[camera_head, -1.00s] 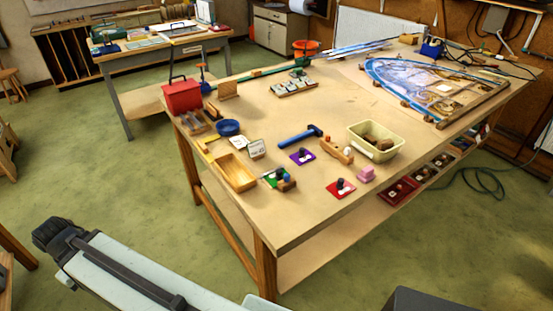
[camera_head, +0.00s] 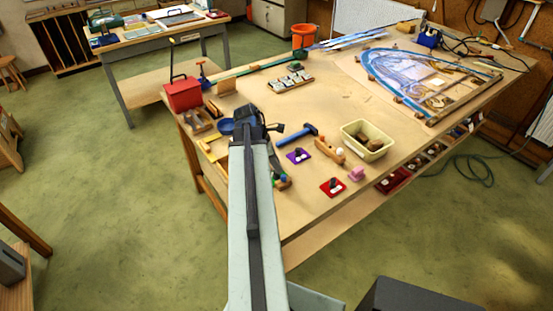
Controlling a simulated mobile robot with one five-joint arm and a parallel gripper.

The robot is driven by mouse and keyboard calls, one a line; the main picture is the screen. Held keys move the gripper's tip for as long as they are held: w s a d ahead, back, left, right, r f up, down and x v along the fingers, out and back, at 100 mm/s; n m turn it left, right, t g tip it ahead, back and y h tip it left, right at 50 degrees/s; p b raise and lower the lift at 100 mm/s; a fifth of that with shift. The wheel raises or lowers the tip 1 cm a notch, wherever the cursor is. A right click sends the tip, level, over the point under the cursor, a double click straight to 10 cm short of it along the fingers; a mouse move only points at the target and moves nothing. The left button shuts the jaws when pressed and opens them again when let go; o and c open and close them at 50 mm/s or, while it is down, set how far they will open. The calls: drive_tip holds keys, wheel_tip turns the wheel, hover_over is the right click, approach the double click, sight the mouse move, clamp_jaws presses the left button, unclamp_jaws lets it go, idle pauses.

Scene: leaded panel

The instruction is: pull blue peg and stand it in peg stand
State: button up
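My gripper (camera_head: 259,122) is at the end of my arm, low over the left part of the workbench, beside the blue bowl. I cannot make out which thing is the peg stand. A purple square with a dark knob (camera_head: 298,156) and a red square with a dark knob (camera_head: 333,187) lie to the right.
A leaded panel (camera_head: 425,80) lies at the back right. The middle of the bench is fairly clear.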

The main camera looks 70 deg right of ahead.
sight(284, 176)
drive_tip(key=b+x, duration=0.7)
drive_tip(key=x, duration=0.1)
drive_tip(key=shift+w+a, duration=0.1)
drive_tip(key=shift+w, duration=0.1)
clamp_jaws()
